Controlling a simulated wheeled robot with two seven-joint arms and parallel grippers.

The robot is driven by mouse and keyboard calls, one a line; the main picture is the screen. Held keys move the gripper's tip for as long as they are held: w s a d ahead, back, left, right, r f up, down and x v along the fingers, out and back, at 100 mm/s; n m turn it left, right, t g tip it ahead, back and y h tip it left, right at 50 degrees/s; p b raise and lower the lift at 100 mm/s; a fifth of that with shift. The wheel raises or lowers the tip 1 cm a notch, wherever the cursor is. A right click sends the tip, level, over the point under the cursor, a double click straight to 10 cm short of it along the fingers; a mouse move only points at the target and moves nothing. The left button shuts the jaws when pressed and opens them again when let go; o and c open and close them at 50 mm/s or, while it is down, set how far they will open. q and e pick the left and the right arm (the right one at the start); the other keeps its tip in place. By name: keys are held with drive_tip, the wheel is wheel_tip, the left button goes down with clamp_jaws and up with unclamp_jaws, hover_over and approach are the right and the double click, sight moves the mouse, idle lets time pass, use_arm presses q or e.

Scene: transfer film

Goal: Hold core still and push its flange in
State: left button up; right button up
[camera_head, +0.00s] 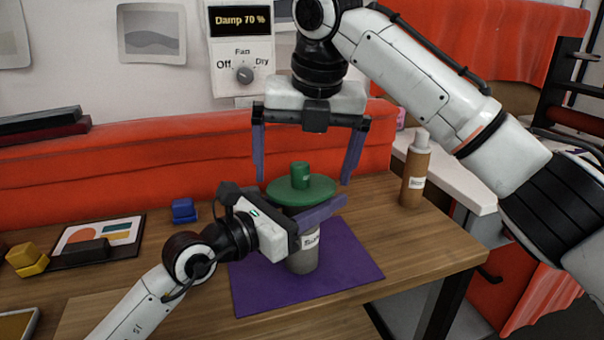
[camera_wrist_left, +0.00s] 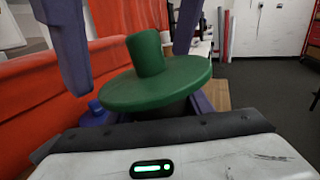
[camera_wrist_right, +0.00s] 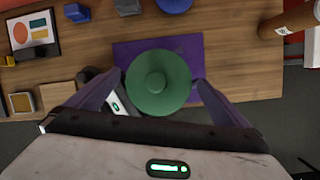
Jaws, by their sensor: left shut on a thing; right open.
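The green flange (camera_head: 302,189), a disc with a short knob on top, sits on the grey core (camera_head: 303,262), which stands upright on the purple mat (camera_head: 350,270). The flange also shows in the left wrist view (camera_wrist_left: 155,84) and from above in the right wrist view (camera_wrist_right: 158,85). My left gripper (camera_head: 322,214) is shut on the core just below the flange; the grip itself is partly hidden. My right gripper (camera_head: 304,165) is open, pointing down above the flange, its fingers either side of the knob and apart from it.
A brown bottle (camera_head: 414,178) stands at the table's right. A wall panel (camera_head: 241,50) reads Damp 70 %. The table right of the mat is clear.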

sight(310, 193)
drive_tip(key=a+v, duration=0.1)
drive_tip(key=v, duration=0.9)
drive_tip(key=shift+d, duration=0.4)
drive_tip(key=shift+s+r, duration=0.1)
drive_tip(key=shift+r, duration=0.05)
